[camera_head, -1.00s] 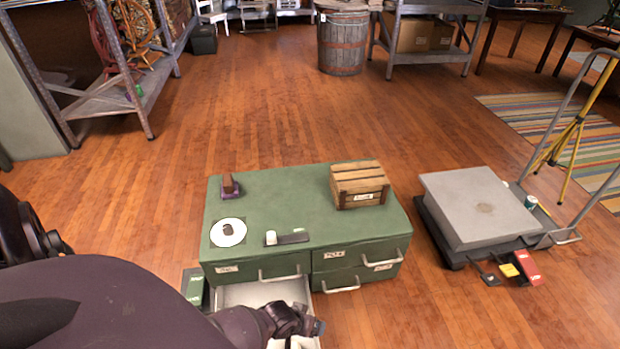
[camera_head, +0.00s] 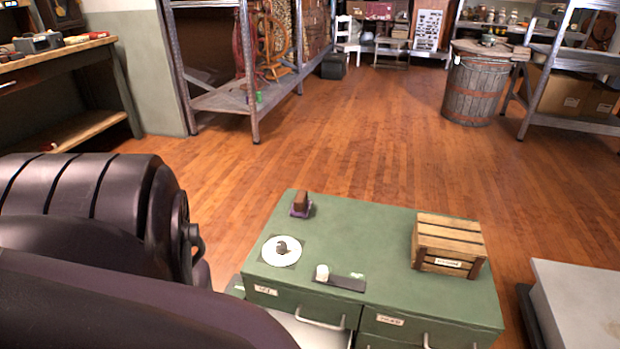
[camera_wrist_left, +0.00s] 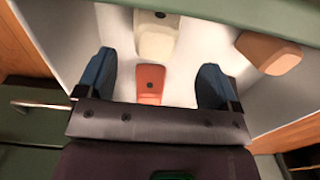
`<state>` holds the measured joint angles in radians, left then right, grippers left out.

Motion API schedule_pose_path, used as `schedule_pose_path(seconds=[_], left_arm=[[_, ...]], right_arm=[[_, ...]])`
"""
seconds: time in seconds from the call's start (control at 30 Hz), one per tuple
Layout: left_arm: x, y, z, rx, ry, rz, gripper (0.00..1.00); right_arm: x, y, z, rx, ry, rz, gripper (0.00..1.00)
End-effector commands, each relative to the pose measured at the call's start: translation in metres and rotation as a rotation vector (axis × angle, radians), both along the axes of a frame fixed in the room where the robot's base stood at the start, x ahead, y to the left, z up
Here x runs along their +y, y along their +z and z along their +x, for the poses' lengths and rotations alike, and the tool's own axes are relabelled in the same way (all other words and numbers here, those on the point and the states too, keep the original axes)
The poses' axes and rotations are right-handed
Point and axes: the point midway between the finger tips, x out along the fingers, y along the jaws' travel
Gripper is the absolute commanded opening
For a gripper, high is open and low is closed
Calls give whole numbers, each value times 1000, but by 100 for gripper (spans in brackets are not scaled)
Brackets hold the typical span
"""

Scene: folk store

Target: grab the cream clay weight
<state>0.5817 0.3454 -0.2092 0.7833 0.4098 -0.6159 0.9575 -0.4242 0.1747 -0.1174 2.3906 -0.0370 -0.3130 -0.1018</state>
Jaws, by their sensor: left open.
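In the left wrist view a cream clay weight (camera_wrist_left: 155,40) with a dark spot lies in the pale drawer (camera_wrist_left: 185,60), close to the drawer's green edge. A red-orange weight (camera_wrist_left: 150,82) lies nearer my wrist, and a tan-orange block (camera_wrist_left: 268,53) lies to the right. My left gripper (camera_wrist_left: 156,65) is open, its blue fingers apart on either side of the red-orange weight. The cream weight is beyond the fingertips. In the head view the open drawer (camera_head: 318,329) shows only partly, and my arm hides my left gripper. My right gripper is not in view.
The green cabinet (camera_head: 375,230) bears a wooden crate (camera_head: 447,245), a white disc (camera_head: 282,256), a small brown block (camera_head: 301,203) and a dark strip (camera_head: 340,283) with a small cream piece (camera_head: 322,272). A grey platform (camera_head: 585,310) stands right. Open floor lies behind.

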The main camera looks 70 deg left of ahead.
Motion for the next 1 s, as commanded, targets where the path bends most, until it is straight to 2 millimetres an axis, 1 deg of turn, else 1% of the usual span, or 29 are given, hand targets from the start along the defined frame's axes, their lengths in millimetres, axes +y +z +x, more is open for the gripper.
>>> schedule_pose_path(seconds=[0.03, 0.17, 0.27, 0.4, 0.6, 0.73, 0.97, 1.0], left_arm=[[0, -4, -2, 2, 0, 1, 87], [0, -7, 0, 1, -1, 0, 87], [-1, -18, -3, 6, -1, -1, 87], [-4, -36, -5, 11, -1, 0, 87], [-4, -53, -3, 6, 0, -1, 87], [-4, -56, 1, 0, 0, 0, 87], [-4, -54, 3, -4, 0, 0, 87], [-4, -54, 3, -4, 0, 0, 84]], right_arm=[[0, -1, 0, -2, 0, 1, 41], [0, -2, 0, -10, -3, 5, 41], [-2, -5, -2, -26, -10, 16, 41], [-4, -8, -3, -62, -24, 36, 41], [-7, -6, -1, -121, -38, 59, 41], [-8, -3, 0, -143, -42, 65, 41], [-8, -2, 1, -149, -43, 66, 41], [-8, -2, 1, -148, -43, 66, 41]])
